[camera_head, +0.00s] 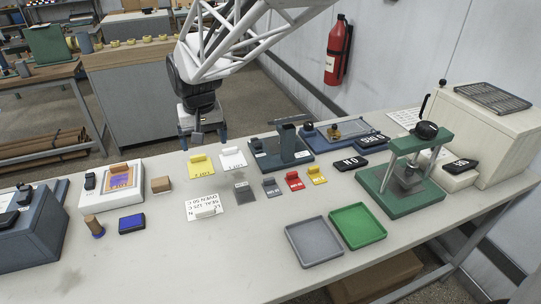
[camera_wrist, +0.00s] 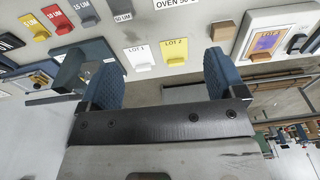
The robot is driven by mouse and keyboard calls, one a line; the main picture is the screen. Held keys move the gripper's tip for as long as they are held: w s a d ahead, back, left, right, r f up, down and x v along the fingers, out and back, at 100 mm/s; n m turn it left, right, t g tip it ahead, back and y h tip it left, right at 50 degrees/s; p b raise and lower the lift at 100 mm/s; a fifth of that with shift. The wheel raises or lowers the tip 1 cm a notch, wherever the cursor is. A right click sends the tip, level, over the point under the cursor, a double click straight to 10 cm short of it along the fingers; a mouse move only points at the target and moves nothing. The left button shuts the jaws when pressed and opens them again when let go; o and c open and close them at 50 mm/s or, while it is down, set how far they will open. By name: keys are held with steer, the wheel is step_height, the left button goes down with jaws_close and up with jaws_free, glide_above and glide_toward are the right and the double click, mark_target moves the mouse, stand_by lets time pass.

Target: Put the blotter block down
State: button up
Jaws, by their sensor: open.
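A small brown block (camera_head: 161,184), which looks like the blotter block, rests on the white table just right of the white board (camera_head: 86,200). It also shows in the wrist view (camera_wrist: 222,30), beyond one finger. No label on it is readable. My gripper (camera_head: 203,138) is open and empty, raised near the table's back edge, behind the yellow card (camera_head: 201,169) and the white card (camera_head: 232,161). In the wrist view nothing is between the fingers (camera_wrist: 160,75). The block is apart from my gripper, to its front left in the head view.
The white board carries an orange and purple card. A blue pad (camera_head: 132,224) and a wooden-handled tool (camera_head: 95,227) stand in front. Grey (camera_head: 314,255) and green (camera_head: 358,225) trays lie front right. A green press (camera_head: 408,180) stands right. The front middle is clear.

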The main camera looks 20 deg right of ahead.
steer(key=s+d, duration=0.6)
steer(key=s, duration=0.7)
steer(key=s+d+r+t, duration=0.1)
steer(key=s+d, duration=0.5)
steer(key=s, duration=0.7)
steer(key=shift+s, duration=0.35)
steer(key=shift+c, duration=0.4)
steer(key=shift+c, duration=0.7)
